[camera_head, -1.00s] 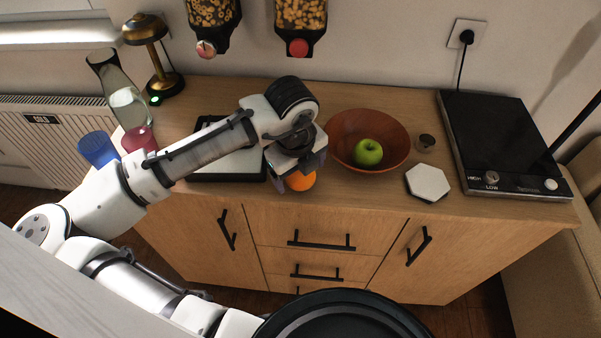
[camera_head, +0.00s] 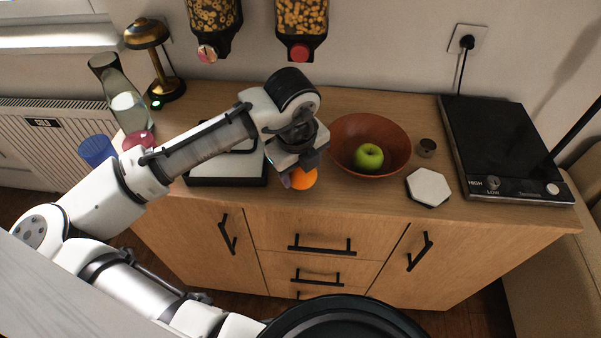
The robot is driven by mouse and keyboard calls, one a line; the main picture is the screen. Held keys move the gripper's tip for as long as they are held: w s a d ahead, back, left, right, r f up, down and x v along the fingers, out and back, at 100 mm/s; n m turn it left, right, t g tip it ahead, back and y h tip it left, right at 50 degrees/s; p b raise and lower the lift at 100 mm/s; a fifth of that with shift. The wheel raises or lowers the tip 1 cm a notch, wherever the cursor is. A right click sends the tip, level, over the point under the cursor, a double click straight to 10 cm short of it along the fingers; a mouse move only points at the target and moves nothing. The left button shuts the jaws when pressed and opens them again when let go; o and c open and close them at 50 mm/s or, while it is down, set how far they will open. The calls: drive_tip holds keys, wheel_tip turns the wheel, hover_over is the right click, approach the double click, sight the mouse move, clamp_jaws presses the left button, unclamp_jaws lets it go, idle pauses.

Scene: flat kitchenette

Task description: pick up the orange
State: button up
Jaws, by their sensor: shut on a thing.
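The orange (camera_head: 304,179) is between the fingers of my gripper (camera_head: 298,172), near the front edge of the counter. My gripper points down and is shut on the orange. The fingers and wrist hide the orange's upper and left parts. I cannot tell for certain whether the orange is clear of the counter top.
A brown bowl (camera_head: 345,128) with a green apple (camera_head: 369,157) stands just right of my gripper. A dark-edged tray (camera_head: 228,182) is left. Dispensers (camera_head: 301,30) hang above.

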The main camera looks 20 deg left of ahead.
wheel_tip(320, 180, up, 18)
drive_tip(key=f, duration=0.1)
drive_tip(key=w+d+f, duration=0.4)
drive_tip(key=w+d, duration=0.1)
drive_tip(key=w, duration=0.3)
drive_tip(key=w+d+f, duration=0.4)
drive_tip(key=w, duration=0.5)
drive_tip(key=shift+d+f, duration=0.3)
drive_tip(key=shift+d, duration=0.05)
drive_tip(key=shift+f, duration=0.1)
drive_tip(key=shift+f+b, duration=1.1)
drive_tip(key=shift+f, duration=1.15)
drive_tip(key=shift+f+b, duration=1.45)
drive_tip(key=shift+f, duration=1.05)
